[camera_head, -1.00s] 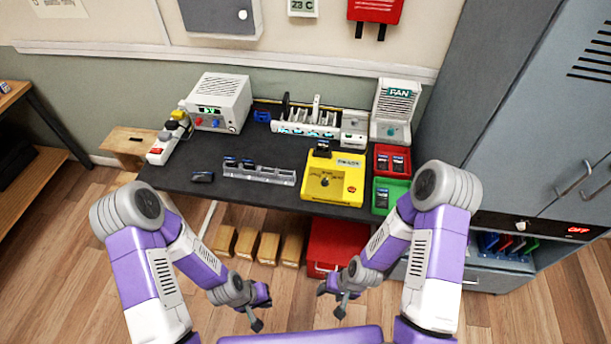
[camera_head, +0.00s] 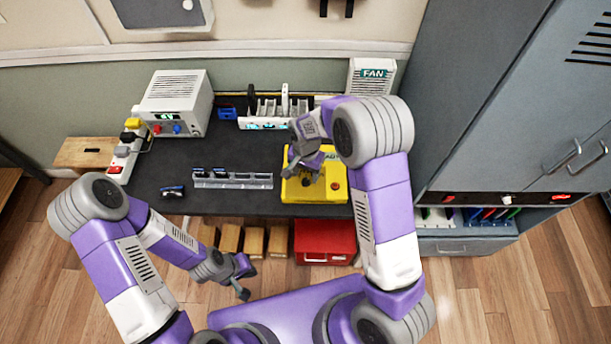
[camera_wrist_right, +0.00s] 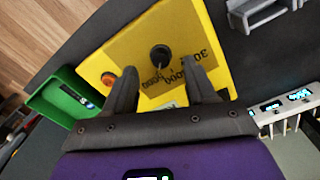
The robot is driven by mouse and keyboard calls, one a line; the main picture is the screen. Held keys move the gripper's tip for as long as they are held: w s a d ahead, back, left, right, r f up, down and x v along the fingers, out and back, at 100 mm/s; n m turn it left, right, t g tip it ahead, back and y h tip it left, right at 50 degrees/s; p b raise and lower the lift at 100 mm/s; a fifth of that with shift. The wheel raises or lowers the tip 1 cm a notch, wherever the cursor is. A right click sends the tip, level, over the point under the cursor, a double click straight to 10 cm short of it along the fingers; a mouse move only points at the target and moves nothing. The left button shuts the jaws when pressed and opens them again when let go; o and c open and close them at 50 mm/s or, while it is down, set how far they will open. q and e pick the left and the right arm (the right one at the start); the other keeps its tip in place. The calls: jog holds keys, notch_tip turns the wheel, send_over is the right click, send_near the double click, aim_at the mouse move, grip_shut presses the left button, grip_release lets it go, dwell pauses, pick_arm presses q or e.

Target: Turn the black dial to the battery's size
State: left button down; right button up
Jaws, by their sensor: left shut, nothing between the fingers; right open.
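The yellow tester box (camera_head: 325,190) stands on the dark table in the head view, partly hidden by my right arm. In the right wrist view its yellow face (camera_wrist_right: 135,45) carries the black dial (camera_wrist_right: 160,56), with printed numbers beside it. My right gripper (camera_head: 302,172) is over the box, and in the wrist view its open fingers (camera_wrist_right: 160,75) point at the dial from either side, apart from it. No battery can be made out clearly in the box. My left gripper (camera_head: 245,280) is shut and empty, low in front of the table.
An orange button (camera_wrist_right: 108,79) sits on the box beside the dial. A green tray (camera_wrist_right: 65,100) lies close by. A grey rack (camera_head: 232,180), a power supply (camera_head: 178,100) and a white slotted holder (camera_head: 275,112) stand on the table. A red drawer box (camera_head: 325,243) is below.

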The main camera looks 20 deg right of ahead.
aim_at(306, 180)
jog(key=shift+f, duration=1.75)
jog(key=shift+w, duration=0.1)
jog(key=shift+c, duration=0.3)
jog(key=c, duration=1)
